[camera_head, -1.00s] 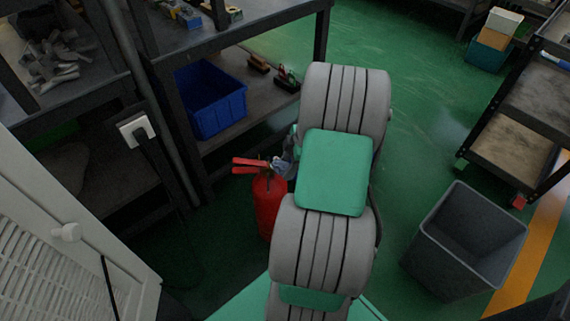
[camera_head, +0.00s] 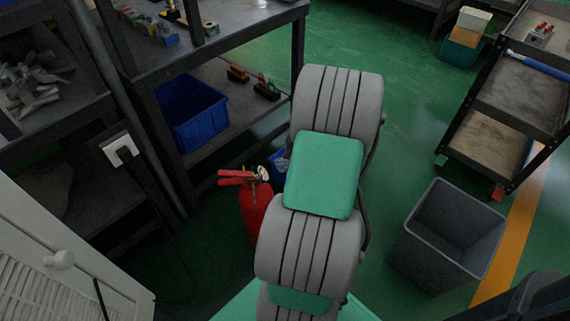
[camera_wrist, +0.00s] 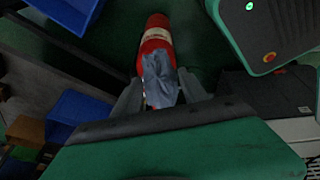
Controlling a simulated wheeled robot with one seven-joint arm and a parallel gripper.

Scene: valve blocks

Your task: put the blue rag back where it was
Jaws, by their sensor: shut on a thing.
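The blue rag (camera_wrist: 160,80) hangs crumpled between the fingers of my gripper (camera_wrist: 160,92) in the wrist view, and the gripper is shut on it. In the head view a small blue piece of the rag (camera_head: 279,165) shows just right of the handle of the extinguisher (camera_head: 254,208). The rest of the rag and my gripper are hidden there behind my grey and green arm.
A dark workbench (camera_head: 232,42) with a blue crate (camera_head: 196,122) on its lower shelf stands at left. A white louvered cabinet (camera_head: 60,285) is at lower left. A grey bin (camera_head: 440,250) and a shelf cart (camera_head: 515,95) stand at right. Green floor is free between.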

